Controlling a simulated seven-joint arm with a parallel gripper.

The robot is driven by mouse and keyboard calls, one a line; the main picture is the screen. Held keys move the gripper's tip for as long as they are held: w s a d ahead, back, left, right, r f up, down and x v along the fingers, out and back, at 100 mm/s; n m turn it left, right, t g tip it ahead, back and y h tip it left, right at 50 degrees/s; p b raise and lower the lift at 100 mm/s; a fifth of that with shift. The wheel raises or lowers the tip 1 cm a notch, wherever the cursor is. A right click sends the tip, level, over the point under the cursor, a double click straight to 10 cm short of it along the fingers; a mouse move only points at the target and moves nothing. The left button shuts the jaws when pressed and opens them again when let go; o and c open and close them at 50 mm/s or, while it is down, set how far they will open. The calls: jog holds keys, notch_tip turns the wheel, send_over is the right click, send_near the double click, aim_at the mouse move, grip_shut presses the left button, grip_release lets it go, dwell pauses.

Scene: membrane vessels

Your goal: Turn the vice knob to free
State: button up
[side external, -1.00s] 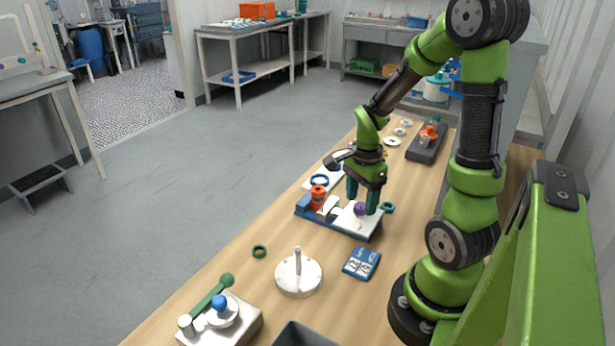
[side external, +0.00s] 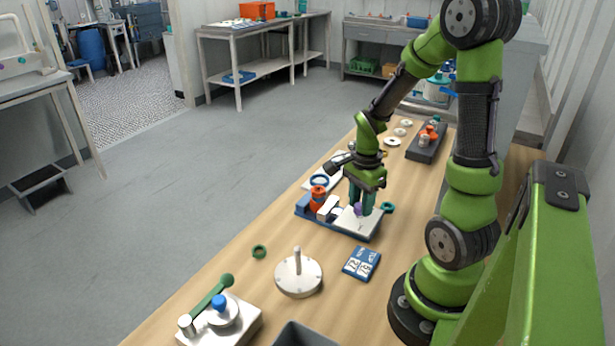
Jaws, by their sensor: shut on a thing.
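The vice (side external: 349,225) is a blue base with a white top plate on the wooden bench. An orange-red cylindrical piece (side external: 318,198) stands at its left end beside a white block (side external: 327,208). The purple knob (side external: 358,210) is at the plate's right part, partly hidden by the fingers. My gripper (side external: 361,208) points down over the plate, its dark green fingers shut on the purple knob. The knob's turn angle is too small to read.
A green ring (side external: 387,207) lies just right of the vice. A blue card (side external: 361,263), a round metal base with a post (side external: 298,275) and another green ring (side external: 259,251) lie nearer.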

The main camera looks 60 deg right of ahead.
jog(key=shift+n, duration=0.3)
jog(key=n, duration=0.5)
jog(key=shift+n, duration=0.4)
jog(key=n, duration=1.1)
jog(key=shift+r+n, duration=0.1)
jog(key=shift+n, duration=0.2)
jog(key=n, duration=0.6)
jog(key=o, duration=1)
jog(key=shift+o, duration=0.2)
